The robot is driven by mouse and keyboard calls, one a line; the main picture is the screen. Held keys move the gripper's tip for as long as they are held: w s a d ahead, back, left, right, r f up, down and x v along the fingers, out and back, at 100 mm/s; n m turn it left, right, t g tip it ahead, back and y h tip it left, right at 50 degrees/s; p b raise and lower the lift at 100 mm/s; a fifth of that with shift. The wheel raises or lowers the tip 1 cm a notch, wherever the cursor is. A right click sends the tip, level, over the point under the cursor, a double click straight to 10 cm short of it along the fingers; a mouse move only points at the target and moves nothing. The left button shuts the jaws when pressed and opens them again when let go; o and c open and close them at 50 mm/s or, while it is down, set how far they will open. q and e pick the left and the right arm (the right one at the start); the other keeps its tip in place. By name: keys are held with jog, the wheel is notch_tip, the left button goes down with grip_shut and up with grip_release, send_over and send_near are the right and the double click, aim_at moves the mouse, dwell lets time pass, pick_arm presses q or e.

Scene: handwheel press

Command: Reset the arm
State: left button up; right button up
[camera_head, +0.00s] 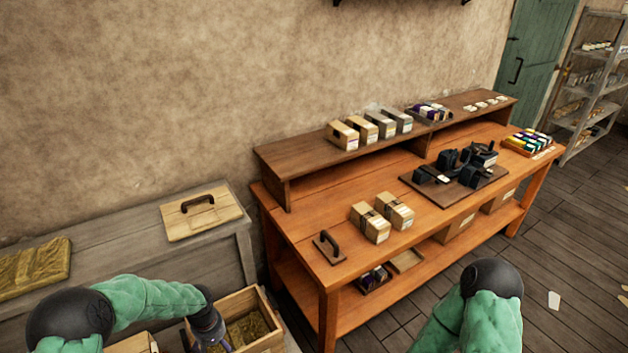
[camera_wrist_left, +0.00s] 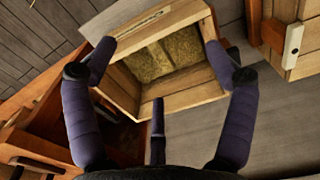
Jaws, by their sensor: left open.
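My left arm, in a green sleeve, reaches in from the left of the head view. Its gripper (camera_head: 212,340) is low in the picture, at the left side of an open wooden crate (camera_head: 262,316) lined with straw. In the left wrist view the purple fingers of my left gripper (camera_wrist_left: 157,60) are spread wide.
A grey bench (camera_head: 110,232) holds a wooden lid (camera_head: 215,222) with a dark handle. The orange workbench (camera_head: 310,240) carries cardboard boxes (camera_head: 371,222) and a dark tray (camera_head: 425,190) of black parts. A second crate (camera_wrist_left: 300,60) stands close beside the first.

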pick_arm(q)
jog(key=s+d+f+m+h+b, duration=0.4)
jog(key=s+d+f+b, duration=0.6)
jog(key=s+d+f, duration=0.7)
jog(key=x, duration=0.3)
jog(key=shift+s, duration=0.2)
pick_arm(e)
notch_tip(320, 180, down, 10)
jog(key=shift+s, duration=0.15)
